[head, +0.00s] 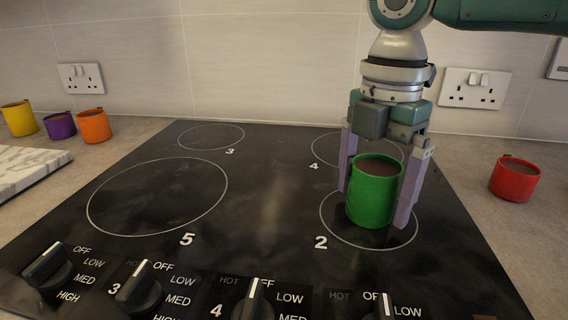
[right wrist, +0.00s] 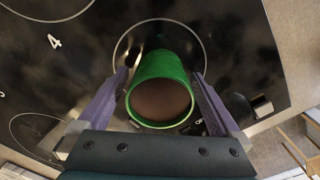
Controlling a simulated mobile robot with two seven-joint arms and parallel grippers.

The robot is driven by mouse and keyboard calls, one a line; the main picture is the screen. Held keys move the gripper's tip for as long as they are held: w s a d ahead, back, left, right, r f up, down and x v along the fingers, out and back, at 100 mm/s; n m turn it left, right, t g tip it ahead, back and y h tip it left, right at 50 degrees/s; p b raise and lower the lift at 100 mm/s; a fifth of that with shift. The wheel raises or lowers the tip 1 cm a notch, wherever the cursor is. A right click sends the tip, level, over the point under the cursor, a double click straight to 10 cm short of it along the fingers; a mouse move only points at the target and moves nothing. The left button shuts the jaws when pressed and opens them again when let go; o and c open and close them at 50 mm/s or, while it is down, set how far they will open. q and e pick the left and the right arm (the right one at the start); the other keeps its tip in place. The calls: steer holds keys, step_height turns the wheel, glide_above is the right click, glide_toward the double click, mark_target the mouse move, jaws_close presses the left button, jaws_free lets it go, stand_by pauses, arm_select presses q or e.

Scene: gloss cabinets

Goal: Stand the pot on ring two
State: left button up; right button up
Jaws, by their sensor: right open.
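The green pot (head: 374,198) stands upright on the black hob, inside the outline of ring two (head: 335,222), the front right ring with the number 2 beside it. My right gripper (head: 371,207) points down over the pot. Its two purple fingers are open, one on each side of the pot, with small gaps visible. In the right wrist view the pot (right wrist: 162,88) shows between the spread fingers, with the ring outline behind it. The pot hides part of the ring. My left gripper is not in view.
A red pot (head: 515,178) stands on the worktop right of the hob. Yellow (head: 19,118), purple (head: 60,126) and orange (head: 94,126) pots stand at the left, behind a pale board (head: 30,168). Rings five, three and four are empty. Knobs (head: 140,288) line the front.

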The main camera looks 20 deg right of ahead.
mark_target(377, 164)
step_height(377, 164, up, 12)
steer(key=shift+f+p, duration=0.25)
steer(key=shift+p, duration=0.5)
steer(key=shift+r, duration=0.4)
